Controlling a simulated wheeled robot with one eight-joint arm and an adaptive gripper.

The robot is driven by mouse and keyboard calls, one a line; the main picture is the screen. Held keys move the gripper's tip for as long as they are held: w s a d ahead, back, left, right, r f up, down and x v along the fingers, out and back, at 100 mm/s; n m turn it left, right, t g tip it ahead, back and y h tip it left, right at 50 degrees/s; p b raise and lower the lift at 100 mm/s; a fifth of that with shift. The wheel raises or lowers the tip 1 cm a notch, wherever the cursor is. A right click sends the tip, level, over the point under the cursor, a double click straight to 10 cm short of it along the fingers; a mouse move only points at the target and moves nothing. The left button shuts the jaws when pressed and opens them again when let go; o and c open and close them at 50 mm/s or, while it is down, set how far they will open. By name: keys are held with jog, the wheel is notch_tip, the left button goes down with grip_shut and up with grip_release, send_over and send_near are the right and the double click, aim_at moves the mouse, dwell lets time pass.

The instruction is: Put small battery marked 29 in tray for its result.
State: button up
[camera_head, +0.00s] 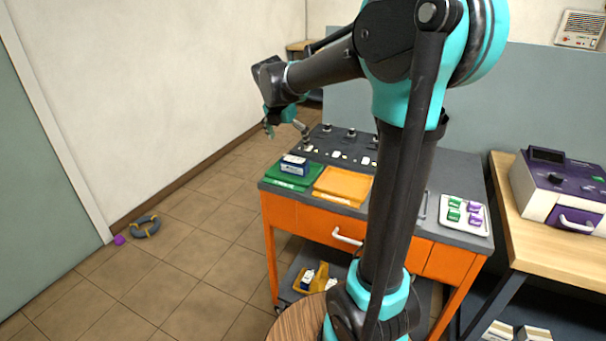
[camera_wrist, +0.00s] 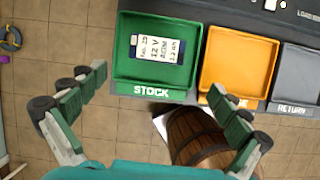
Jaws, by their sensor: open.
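The small battery (camera_wrist: 157,48), white-labelled with "29" and "12 V", lies in the green tray (camera_wrist: 125,72) marked STOCK. In the head view, the battery (camera_head: 294,166) sits in the green tray (camera_head: 284,186) at the cart's left front corner. An orange tray (camera_wrist: 237,92) is right of it, its label mostly covered by my finger. A grey tray (camera_wrist: 297,93) marked RETURN is further right; in the head view my arm hides that place. My gripper (camera_wrist: 158,84) is open and empty; in the head view my gripper (camera_head: 274,123) hangs above the cart's left side.
A dark panel (camera_head: 340,147) with knobs lies behind the trays. A white tray (camera_head: 465,214) of green and purple pieces is at the cart's right. A wooden barrel (camera_wrist: 195,135) stands before the cart. A purple-and-white machine (camera_head: 565,190) stands on the right bench. The left floor is mostly clear.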

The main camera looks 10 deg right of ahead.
jog(key=s+d+f+m+y, duration=0.1)
jog(key=s+d+f+m, duration=0.2)
jog(key=s+f+m, duration=0.6)
jog(key=s+d+f+m+y, duration=0.1)
jog(key=s+d+f+m, duration=0.2)
jog(key=s+f+m, duration=0.6)
jog(key=s+m, duration=0.8)
jog(key=m, duration=0.2)
jog(key=shift+d+f+t+y, duration=0.25)
jog(key=shift+f+t+y, duration=0.05)
jog(key=shift+f, duration=0.05)
jog(key=shift+s, duration=0.1)
